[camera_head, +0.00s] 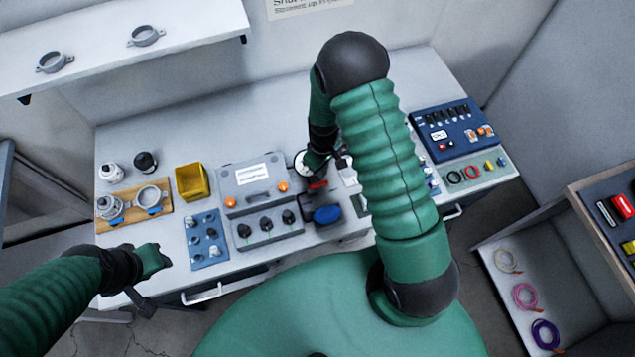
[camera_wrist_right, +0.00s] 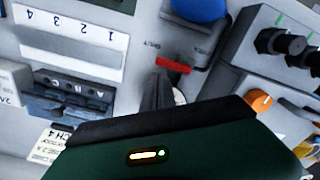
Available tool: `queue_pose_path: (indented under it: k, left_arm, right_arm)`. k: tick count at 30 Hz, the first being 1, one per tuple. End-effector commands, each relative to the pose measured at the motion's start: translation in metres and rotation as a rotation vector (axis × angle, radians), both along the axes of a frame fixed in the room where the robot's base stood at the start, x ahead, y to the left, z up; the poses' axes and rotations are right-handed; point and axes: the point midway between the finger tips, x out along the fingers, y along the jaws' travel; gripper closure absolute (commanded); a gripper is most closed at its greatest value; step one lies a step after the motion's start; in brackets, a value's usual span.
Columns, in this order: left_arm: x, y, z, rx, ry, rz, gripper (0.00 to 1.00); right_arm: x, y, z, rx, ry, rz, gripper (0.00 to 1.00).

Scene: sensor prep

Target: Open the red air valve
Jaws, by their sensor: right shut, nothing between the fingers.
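The red air valve handle (camera_head: 317,185) is a short red bar on a grey fitting on the bench, beside the blue knob (camera_head: 327,215). In the right wrist view the red handle (camera_wrist_right: 174,64) lies crosswise just beyond the tips of my right gripper (camera_wrist_right: 160,82). My right gripper (camera_head: 340,160) is shut and empty, close to the handle. I cannot tell whether the fingers touch it. My left gripper (camera_head: 155,260) is off the front left of the bench, away from the valve, and its fingers are hard to make out.
A grey case (camera_head: 253,182) with orange latches and a panel with black knobs (camera_head: 266,226) stand left of the valve. A yellow bin (camera_head: 191,183) is farther left. A blue switch panel (camera_head: 447,128) is at right. A shelf (camera_head: 100,45) overhangs the back left.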

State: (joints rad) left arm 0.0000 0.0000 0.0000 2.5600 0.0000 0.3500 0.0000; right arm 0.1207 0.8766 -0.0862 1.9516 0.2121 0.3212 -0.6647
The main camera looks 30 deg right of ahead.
Motion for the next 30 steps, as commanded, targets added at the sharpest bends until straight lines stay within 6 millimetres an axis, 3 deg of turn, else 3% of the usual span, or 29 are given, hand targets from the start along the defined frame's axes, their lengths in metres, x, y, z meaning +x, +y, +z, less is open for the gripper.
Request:
queue_pose_path:
  k: [30]
  left_arm:
    - [0.000,0.000,-0.013,0.000,0.000,0.000,0.64]
  right_arm:
    - [0.000,0.000,-0.017,0.000,0.000,0.000,1.00]
